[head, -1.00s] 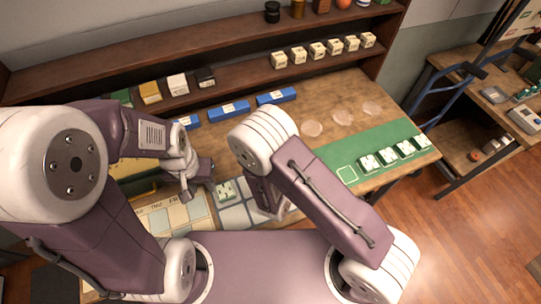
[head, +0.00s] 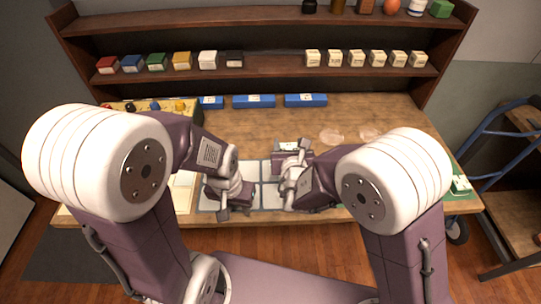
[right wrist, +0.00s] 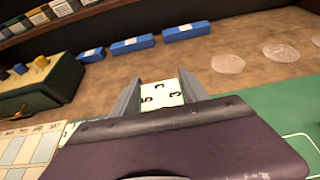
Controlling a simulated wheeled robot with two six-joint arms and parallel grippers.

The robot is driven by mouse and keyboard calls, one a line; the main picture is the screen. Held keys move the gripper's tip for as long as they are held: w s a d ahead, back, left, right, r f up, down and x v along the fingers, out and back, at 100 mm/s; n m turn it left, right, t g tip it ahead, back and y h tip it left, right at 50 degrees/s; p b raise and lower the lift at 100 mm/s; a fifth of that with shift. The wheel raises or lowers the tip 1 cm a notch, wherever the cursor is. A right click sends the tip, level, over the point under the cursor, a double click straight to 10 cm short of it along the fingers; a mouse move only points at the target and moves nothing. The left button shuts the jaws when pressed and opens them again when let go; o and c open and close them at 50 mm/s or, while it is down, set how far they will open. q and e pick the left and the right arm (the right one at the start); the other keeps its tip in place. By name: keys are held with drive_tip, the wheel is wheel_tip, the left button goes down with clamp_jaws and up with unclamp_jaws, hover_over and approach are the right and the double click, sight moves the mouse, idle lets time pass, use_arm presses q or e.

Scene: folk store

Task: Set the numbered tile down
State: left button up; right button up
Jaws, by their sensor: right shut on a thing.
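The numbered tile (right wrist: 160,93), white with green edges and dark digits, is between the two fingers of my right gripper (right wrist: 160,96) in the right wrist view. In the head view the tile (head: 288,146) shows at the tip of the right gripper (head: 290,160), over the far side of the grey grid board (head: 268,196). I cannot tell whether it touches the board. My left gripper (head: 230,208) is over the board's left part; its finger gap is unclear. The right arm hides part of the board and most of the green mat (right wrist: 270,110).
Blue trays (head: 254,101) stand along the back of the table, below shelves with coloured boxes (head: 182,60) and cream blocks (head: 356,58). Clear discs (head: 332,136) lie at the right. A box with coloured knobs (right wrist: 40,85) stands at the left. Bare wood lies between.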

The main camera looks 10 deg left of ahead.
use_arm(q)
drive_tip(key=shift+w+a+r+p, duration=0.1)
drive_tip(key=shift+a+r+p, duration=0.05)
drive_tip(key=shift+r+p, duration=0.4)
use_arm(e)
hover_over(269, 153)
wheel_tip(269, 153, down, 6)
drive_tip(key=shift+r, duration=0.2)
drive_tip(key=shift+f, duration=0.35)
use_arm(q)
drive_tip(key=shift+r, duration=0.1)
use_arm(e)
wheel_tip(269, 153, down, 3)
drive_tip(key=shift+r, duration=0.1)
drive_tip(key=shift+f, duration=0.35)
use_arm(q)
drive_tip(key=shift+f, duration=0.25)
use_arm(e)
drive_tip(key=shift+f, duration=0.1)
drive_tip(key=o, duration=1.5)
